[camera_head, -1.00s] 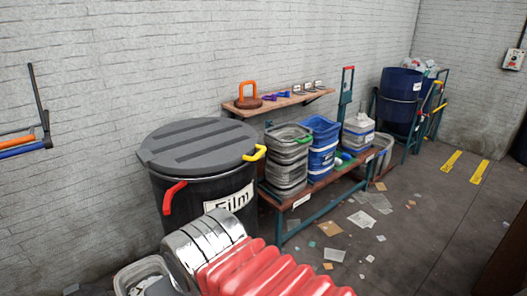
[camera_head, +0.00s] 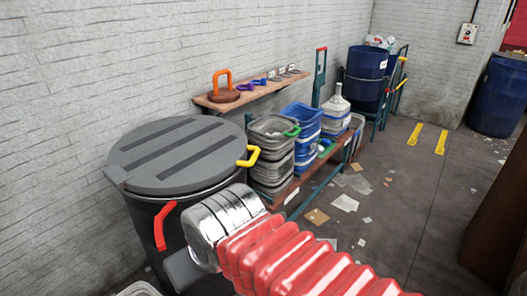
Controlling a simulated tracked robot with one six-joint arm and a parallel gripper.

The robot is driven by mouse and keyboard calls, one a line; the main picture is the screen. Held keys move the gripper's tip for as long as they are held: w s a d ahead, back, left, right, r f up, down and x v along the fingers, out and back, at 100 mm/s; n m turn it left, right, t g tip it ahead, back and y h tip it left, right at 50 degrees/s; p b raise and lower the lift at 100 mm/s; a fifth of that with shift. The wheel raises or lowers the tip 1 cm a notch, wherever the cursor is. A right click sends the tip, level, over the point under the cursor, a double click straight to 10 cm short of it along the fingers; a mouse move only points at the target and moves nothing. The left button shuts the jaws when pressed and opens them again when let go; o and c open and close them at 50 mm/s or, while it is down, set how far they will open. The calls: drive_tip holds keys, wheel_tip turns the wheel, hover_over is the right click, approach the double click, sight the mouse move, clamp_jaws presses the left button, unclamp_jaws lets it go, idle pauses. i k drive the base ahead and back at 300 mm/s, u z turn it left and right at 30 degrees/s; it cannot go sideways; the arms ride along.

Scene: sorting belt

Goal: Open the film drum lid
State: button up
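The film drum (camera_head: 185,235) is black and stands against the wall at the left. Its grey round lid (camera_head: 178,153) lies flat on top and looks closed. A red handle (camera_head: 162,226) is on the drum's near side and a yellow handle (camera_head: 249,156) is at its right by the lid's edge. My arm, with a red ribbed sleeve and a silver cuff, reaches in from the bottom and covers the drum's front, including its label.
A bench (camera_head: 301,185) right of the drum holds stacked grey bins (camera_head: 270,160), blue bins (camera_head: 303,128) and a white jug (camera_head: 336,118). A wall shelf (camera_head: 250,94) above holds an orange-handled tool (camera_head: 222,86). Scraps litter the floor; open floor (camera_head: 405,200) lies to the right.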

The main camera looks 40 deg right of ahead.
sight(182, 154)
drive_tip(key=z, duration=0.4)
drive_tip(key=i, duration=1.1)
drive_tip(key=z, duration=0.3)
